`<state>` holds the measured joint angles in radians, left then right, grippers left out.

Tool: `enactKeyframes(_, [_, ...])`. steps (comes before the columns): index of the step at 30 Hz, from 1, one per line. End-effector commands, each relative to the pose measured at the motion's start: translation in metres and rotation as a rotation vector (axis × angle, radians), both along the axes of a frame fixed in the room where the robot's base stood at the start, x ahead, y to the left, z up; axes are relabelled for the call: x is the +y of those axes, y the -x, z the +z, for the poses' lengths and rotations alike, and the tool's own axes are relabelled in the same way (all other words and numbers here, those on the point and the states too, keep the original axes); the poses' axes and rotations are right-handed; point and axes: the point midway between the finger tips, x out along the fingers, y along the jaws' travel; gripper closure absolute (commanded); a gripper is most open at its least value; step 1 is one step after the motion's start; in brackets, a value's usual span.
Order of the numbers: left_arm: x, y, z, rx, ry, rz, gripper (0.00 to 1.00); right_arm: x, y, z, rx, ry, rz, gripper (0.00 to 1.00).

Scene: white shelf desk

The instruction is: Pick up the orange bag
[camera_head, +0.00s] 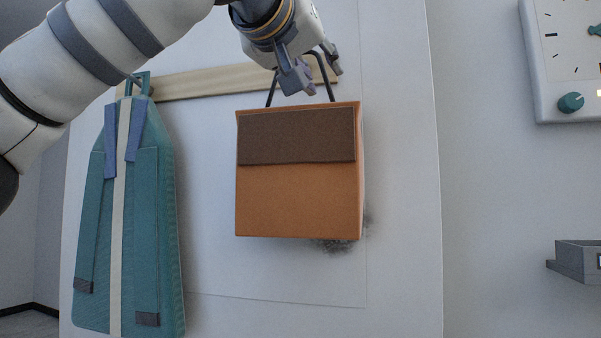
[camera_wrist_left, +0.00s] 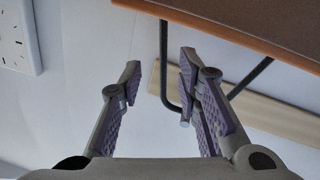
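The orange bag (camera_head: 298,200) has a brown flap and a thin dark handle (camera_head: 325,76). It hangs upright in front of the white panel, below a wooden rail. My left gripper (camera_head: 318,82) is at the handle, just above the bag, with its fingers spread. In the left wrist view the left gripper (camera_wrist_left: 160,62) is open. One strand of the handle (camera_wrist_left: 163,65) passes through the gap between its fingers, and the handle bends behind the right-hand finger. The bag's edge (camera_wrist_left: 240,25) fills the top right there. My right gripper is not in view.
A teal bag (camera_head: 170,240) with blue and cream straps hangs from the wooden rail (camera_head: 215,82) at left, under my left arm. A white dial panel (camera_head: 560,60) is at upper right, and a grey tray (camera_head: 578,260) at lower right. The wall between is clear.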

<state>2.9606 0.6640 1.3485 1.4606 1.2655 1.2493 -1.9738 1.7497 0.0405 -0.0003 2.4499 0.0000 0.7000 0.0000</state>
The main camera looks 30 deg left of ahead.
Motion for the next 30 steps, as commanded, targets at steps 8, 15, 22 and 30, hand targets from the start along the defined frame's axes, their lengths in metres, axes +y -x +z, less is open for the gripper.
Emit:
enactKeyframes(8, [0.010,-0.047,0.001,0.001,0.001,0.001,0.69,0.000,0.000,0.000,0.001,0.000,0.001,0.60])
enactKeyframes(15, [0.010,-0.050,0.001,-0.001,0.000,0.000,0.69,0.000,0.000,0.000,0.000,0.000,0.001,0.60])
enactKeyframes(22, [0.010,-0.049,0.001,-0.001,0.000,0.000,1.00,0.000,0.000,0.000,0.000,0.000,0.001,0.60])
enactKeyframes(30, [0.010,-0.049,0.002,-0.002,0.000,0.000,1.00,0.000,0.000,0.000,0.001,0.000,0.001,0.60])
